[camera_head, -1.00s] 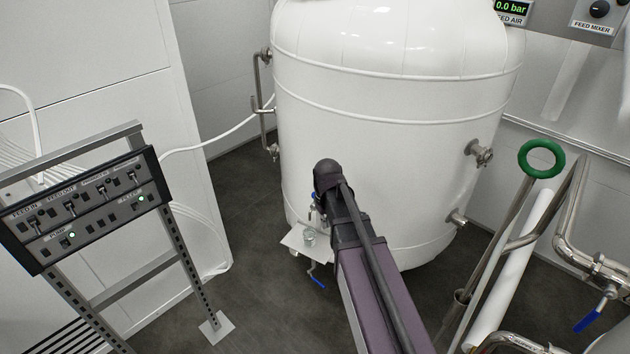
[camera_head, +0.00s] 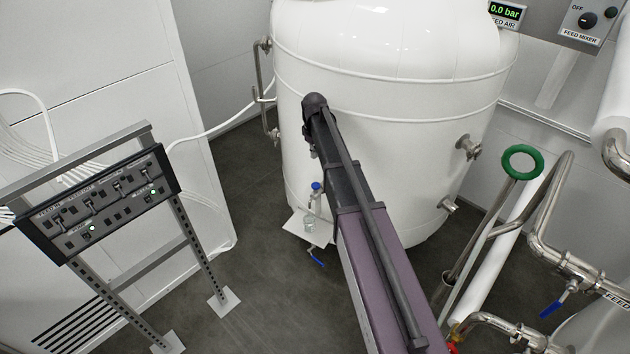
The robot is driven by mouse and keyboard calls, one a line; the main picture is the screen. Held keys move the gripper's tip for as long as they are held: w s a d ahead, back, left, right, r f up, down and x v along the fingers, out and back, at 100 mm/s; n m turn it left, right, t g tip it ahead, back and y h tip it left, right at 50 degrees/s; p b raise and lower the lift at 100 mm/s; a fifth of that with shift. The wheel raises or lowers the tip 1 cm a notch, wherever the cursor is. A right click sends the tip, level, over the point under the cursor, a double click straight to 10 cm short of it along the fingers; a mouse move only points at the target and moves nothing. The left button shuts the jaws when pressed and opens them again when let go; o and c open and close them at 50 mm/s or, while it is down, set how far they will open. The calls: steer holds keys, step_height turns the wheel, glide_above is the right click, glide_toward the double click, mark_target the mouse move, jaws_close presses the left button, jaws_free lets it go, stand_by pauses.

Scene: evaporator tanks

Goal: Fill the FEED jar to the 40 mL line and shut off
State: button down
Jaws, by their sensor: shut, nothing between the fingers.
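A small clear jar (camera_head: 309,223) stands on a white shelf (camera_head: 295,224) low at the front of the big white tank (camera_head: 410,110). Its fill level is too small to read. A small tap with a blue handle (camera_head: 316,187) sits just above the jar; whether it is open cannot be told. My gripper (camera_head: 312,152) shows only as a small dark piece below the end of my arm, above the tap and apart from it. It is shut and holds nothing. My arm hides most of it.
A switch panel (camera_head: 95,205) on a metal stand is at left. Another blue handle (camera_head: 317,258) hangs below the shelf. A green handwheel (camera_head: 522,162) and steel pipes (camera_head: 560,215) crowd the right. The floor between stand and tank is clear.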

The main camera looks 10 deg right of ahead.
mark_target(315, 188)
steer(key=shift+f, duration=0.2)
step_height(315, 188, down, 14)
steer(key=b, duration=1.4)
steer(key=shift+r, duration=0.2)
steer(key=shift+f, duration=0.15)
stand_by(0.4)
steer(key=shift+f+b, duration=0.55)
steer(key=shift+b, duration=0.15)
steer(key=shift+s+f+b, duration=0.1)
steer(key=shift+f+b, duration=0.3)
steer(key=shift+b, duration=0.1)
steer(key=shift+s, duration=0.35)
stand_by(3.5)
